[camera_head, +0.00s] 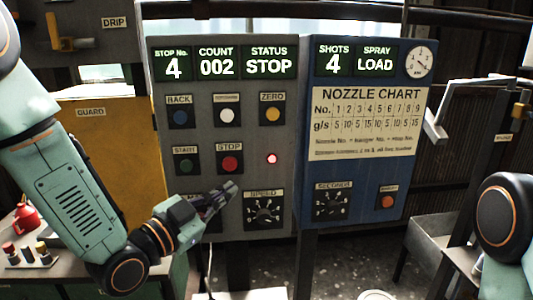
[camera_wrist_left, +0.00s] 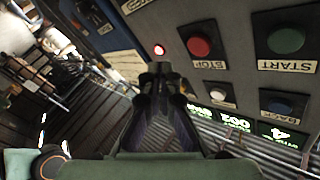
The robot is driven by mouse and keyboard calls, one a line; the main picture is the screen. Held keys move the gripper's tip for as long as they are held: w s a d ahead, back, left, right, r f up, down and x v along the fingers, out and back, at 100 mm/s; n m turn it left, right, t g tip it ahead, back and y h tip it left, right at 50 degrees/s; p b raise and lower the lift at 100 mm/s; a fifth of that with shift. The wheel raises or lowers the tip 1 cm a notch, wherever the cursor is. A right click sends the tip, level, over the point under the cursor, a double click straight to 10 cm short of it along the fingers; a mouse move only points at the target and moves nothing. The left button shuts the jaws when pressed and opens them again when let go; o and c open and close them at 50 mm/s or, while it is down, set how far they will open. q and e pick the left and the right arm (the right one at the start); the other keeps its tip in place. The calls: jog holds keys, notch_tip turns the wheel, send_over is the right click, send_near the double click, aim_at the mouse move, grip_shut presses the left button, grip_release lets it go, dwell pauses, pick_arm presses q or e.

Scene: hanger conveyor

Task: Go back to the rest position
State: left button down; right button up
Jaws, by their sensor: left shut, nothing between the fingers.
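My left arm comes in from the left in the head view, and its gripper (camera_head: 222,196) is in front of the lower part of the grey control panel (camera_head: 255,165). The left gripper is shut and empty, just left of the SPEED dial (camera_head: 263,210) in the picture and below the red STOP button (camera_head: 230,163). It partly hides a labelled control at the panel's lower left. In the left wrist view the shut fingers (camera_wrist_left: 160,72) point toward the panel near the lit red lamp (camera_wrist_left: 159,50). Of my right arm only a rounded part shows at the right edge; its gripper is out of view.
The grey panel's display reads stop 4, count 002, STOP. A blue panel (camera_head: 365,180) beside it reads 4 shots, LOAD, with a nozzle chart (camera_head: 368,120). A table with a red can (camera_head: 27,217) is at lower left. A grey trough (camera_head: 428,238) is at right.

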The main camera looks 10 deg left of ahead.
pick_arm(q)
jog(key=s+a+f+n+g+y+b, duration=0.25)
jog(key=s+f+n+g, duration=0.2)
jog(key=f, duration=0.85)
jog(key=s+a+f+n+g+y+b, duration=0.1)
jog(key=s+a+f+n+g+y, duration=0.25)
jog(key=f, duration=0.85)
jog(key=s+f+n+g+y+b, duration=0.2)
jog(key=s+f+g+b, duration=0.5)
jog(key=s+f, duration=1.5)
jog(key=s+n+g, duration=0.1)
jog(key=s, duration=0.3)
jog(key=shift+s+f+n+b, duration=0.2)
jog(key=shift+f+n+b, duration=0.05)
jog(key=shift+n+b, duration=0.05)
